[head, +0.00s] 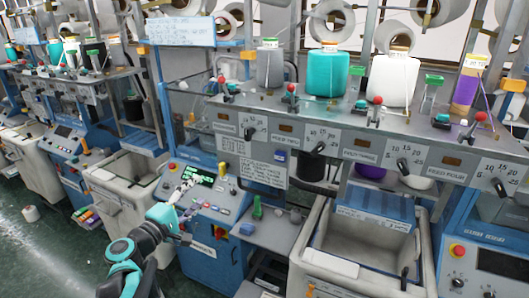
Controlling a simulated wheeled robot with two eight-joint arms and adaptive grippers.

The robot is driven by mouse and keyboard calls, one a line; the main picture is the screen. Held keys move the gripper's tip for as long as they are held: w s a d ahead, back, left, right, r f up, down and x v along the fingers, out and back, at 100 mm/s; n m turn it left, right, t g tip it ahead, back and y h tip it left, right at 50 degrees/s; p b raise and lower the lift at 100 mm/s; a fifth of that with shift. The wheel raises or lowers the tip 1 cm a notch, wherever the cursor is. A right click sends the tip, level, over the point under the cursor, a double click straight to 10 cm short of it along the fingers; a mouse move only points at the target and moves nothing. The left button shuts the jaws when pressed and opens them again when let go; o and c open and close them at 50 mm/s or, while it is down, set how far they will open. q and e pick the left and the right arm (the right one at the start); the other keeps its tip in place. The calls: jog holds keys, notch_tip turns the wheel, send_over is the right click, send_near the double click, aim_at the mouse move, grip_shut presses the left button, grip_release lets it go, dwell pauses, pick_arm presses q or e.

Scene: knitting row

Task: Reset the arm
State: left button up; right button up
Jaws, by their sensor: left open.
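My left gripper (184,192) shows in the head view at the lower left, at the end of my teal and black arm. It is open and appears empty. Its fingertips are in front of a blue control console (215,205) with a lit green display (198,175). I cannot tell whether they touch the console. My right gripper is not in view.
A grey machine shelf (330,115) carries a teal yarn cone (327,76), a white cone (391,82) and a grey cone (269,68). Bins (365,245) stand below.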

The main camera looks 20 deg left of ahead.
pick_arm(q)
jog(key=shift+f, duration=0.1)
jog(key=s+d+f+m+g+h+b, duration=0.3)
jog(key=d+f+m+g+b, duration=0.45)
jog(key=d+f, duration=1.05)
jog(key=s+d+f+m+g+y+b, duration=0.3)
jog(key=s+f+m+b, duration=0.5)
jog(key=s+f, duration=0.4)
notch_tip(320, 180, down, 2)
jog(key=shift+d+m+y, duration=0.6)
jog(key=shift+d+m, duration=0.25)
jog(key=shift+d, duration=0.35)
